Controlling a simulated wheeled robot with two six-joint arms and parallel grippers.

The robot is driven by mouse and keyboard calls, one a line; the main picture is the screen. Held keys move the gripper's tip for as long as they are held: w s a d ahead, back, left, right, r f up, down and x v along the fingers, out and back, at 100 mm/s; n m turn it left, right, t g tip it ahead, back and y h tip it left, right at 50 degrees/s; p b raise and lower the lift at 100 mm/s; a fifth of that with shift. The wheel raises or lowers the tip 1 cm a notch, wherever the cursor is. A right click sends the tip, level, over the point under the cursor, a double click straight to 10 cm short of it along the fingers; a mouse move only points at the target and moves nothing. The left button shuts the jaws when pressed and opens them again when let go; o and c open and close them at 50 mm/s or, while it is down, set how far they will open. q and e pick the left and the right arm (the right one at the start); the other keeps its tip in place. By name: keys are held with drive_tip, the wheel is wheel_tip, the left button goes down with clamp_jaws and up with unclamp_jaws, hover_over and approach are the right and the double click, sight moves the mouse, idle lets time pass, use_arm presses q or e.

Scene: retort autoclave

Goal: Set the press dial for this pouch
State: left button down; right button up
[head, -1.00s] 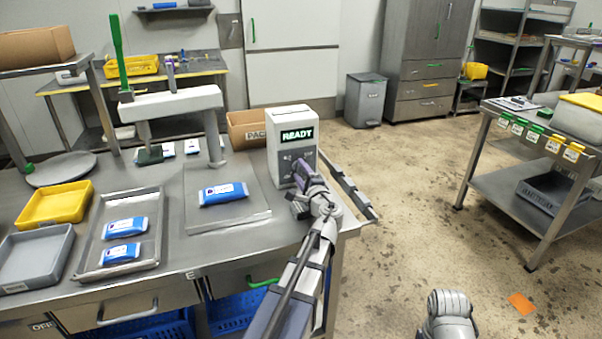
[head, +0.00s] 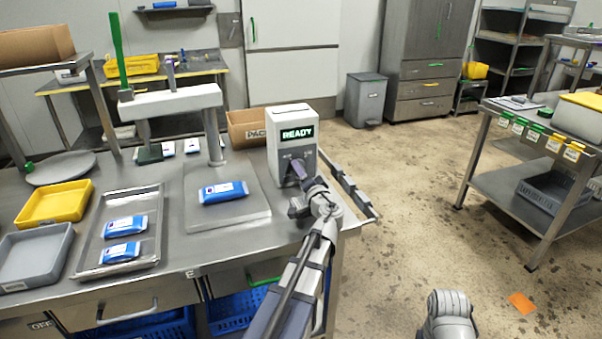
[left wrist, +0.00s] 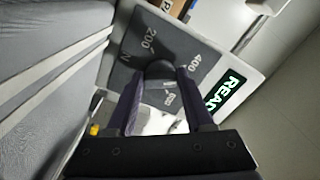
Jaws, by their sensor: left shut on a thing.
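The press control box (head: 291,143) is pale with a grey front panel and a lit READY display (head: 297,134). My left gripper (head: 299,172) is at the lower panel. In the left wrist view, its fingers (left wrist: 160,78) are shut on the dark round dial (left wrist: 160,69). The panel marks 200 N and 400 show on either side of the dial; another small label is partly covered. The dial's pointer is hidden. A blue-and-white pouch (head: 223,192) lies on the press's grey base plate (head: 240,212). The press (head: 172,102) has a raised green handle (head: 118,50).
A metal tray (head: 150,255) with two blue pouches, a yellow tray (head: 55,203) and a grey tray (head: 35,258) lie left on the bench. A cardboard box (head: 246,128) stands behind the control box. Open floor lies to the right.

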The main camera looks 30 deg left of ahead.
use_arm(q)
drive_tip(key=shift+n, duration=0.5)
drive_tip(key=shift+c, duration=1.4)
unclamp_jaws()
drive_tip(key=v, duration=0.8)
drive_tip(key=shift+c, duration=0.4)
